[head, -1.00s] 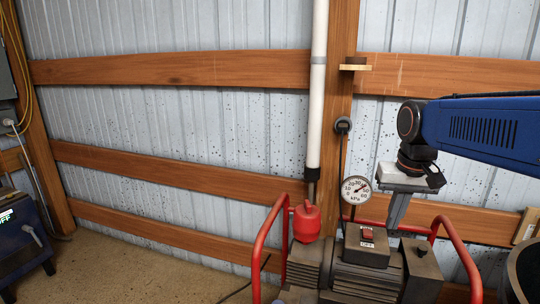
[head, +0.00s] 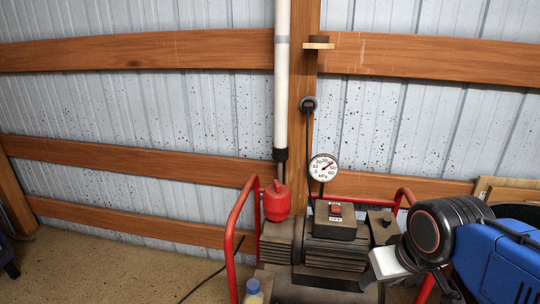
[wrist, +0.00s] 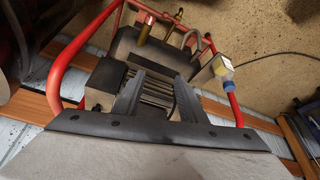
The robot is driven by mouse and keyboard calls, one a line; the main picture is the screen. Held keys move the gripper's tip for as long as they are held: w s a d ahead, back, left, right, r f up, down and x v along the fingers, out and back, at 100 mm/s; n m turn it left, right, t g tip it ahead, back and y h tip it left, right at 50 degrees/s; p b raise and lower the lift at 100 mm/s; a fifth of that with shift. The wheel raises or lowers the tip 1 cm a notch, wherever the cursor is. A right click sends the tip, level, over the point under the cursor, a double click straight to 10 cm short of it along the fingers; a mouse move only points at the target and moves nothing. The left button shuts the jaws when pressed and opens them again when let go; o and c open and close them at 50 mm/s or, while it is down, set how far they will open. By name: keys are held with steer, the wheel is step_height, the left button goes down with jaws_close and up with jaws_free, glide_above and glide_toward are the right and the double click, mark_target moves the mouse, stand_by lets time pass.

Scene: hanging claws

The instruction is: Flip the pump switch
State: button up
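The pump (head: 335,250) stands on the floor in a red tube frame. Its switch (head: 336,209) is a small red rocker on the dark box on top of the pump, above an OFF label. I cannot make out the switch in the wrist view.
A round kPa gauge (head: 323,167) stands behind the switch box, and a red canister (head: 277,201) is left of it. The red frame (head: 238,225) rises on both sides. A small bottle (head: 254,292) is at the front left.

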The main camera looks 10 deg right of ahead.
steer(key=w+d+r+m+g, duration=0.1)
steer(key=w+r, duration=0.5)
steer(key=w, duration=0.2)
steer(key=w+r+m+g, duration=0.1)
steer(key=w+r, duration=0.4)
steer(key=w, duration=0.3)
step_height(320, 180, up, 3)
steer(key=m+g, duration=0.2)
steer(key=g, duration=0.1)
glide_above(335, 206)
steer(key=f, duration=1.6)
steer(key=shift+w+d+f, duration=0.15)
steer(key=shift+w+f, duration=0.05)
steer(key=shift+f, duration=0.2)
